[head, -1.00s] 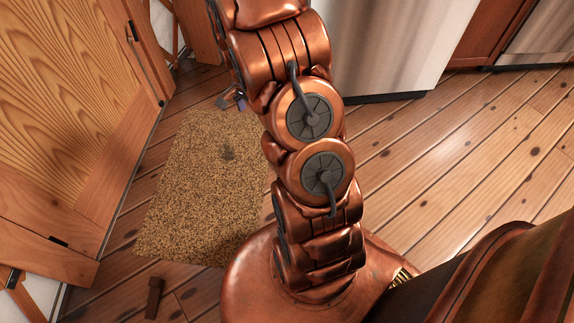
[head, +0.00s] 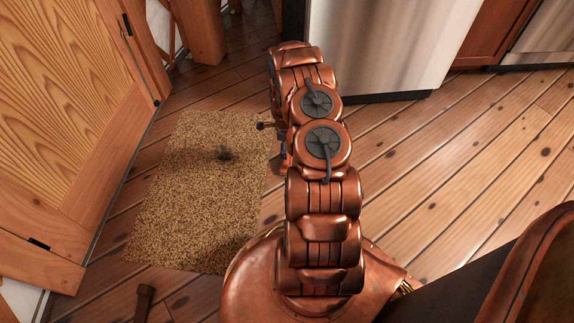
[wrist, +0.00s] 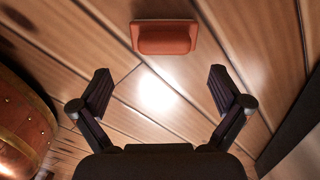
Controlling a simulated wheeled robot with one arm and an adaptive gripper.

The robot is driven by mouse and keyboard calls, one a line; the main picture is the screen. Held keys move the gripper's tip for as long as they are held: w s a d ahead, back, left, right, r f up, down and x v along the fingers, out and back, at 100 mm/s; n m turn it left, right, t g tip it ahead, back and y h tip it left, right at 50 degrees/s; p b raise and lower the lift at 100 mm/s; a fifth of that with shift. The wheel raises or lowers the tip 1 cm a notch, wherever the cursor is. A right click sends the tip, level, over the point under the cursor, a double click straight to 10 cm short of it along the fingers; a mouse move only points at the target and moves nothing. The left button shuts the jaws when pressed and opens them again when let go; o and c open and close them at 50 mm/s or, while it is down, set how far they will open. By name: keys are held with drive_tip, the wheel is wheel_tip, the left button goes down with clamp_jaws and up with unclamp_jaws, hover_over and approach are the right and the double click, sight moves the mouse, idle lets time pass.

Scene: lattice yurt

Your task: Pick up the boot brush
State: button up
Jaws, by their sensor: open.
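A reddish-brown block (wrist: 164,37) with a rounded body and a flat rim lies on the plank floor at the top of the wrist view. It may be the boot brush, but I see no clear bristles. My gripper (wrist: 160,92) is open and empty, with bare floor between its fingers, and the block lies beyond the fingertips. In the head view my arm hides that block and most of my gripper. A small dark brown object with a narrow handle (head: 143,303) lies at the lower left of the head view; I cannot tell what it is.
A speckled tan mat (head: 200,195) lies left of my arm, beside a wooden door (head: 65,110). A steel appliance (head: 375,45) stands at the back. The plank floor right of my arm (head: 450,160) is clear.

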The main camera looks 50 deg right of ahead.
drive_tip(key=shift+s+d+f, duration=0.1)
drive_tip(key=shift+d+f, duration=0.05)
drive_tip(key=shift+f, duration=0.7)
wheel_tip(320, 180, down, 2)
drive_tip(key=shift+f+b, duration=0.2)
drive_tip(key=shift+b, duration=0.3)
drive_tip(key=shift+d+f+b, duration=0.15)
drive_tip(key=shift+f+b, duration=0.5)
drive_tip(key=shift+f, duration=0.65)
drive_tip(key=shift+d+f+b, duration=0.1)
drive_tip(key=shift+f+b, duration=0.55)
drive_tip(key=shift+f, duration=0.6)
drive_tip(key=c, duration=1)
drive_tip(key=shift+c, duration=0.2)
drive_tip(key=shift+r, duration=0.15)
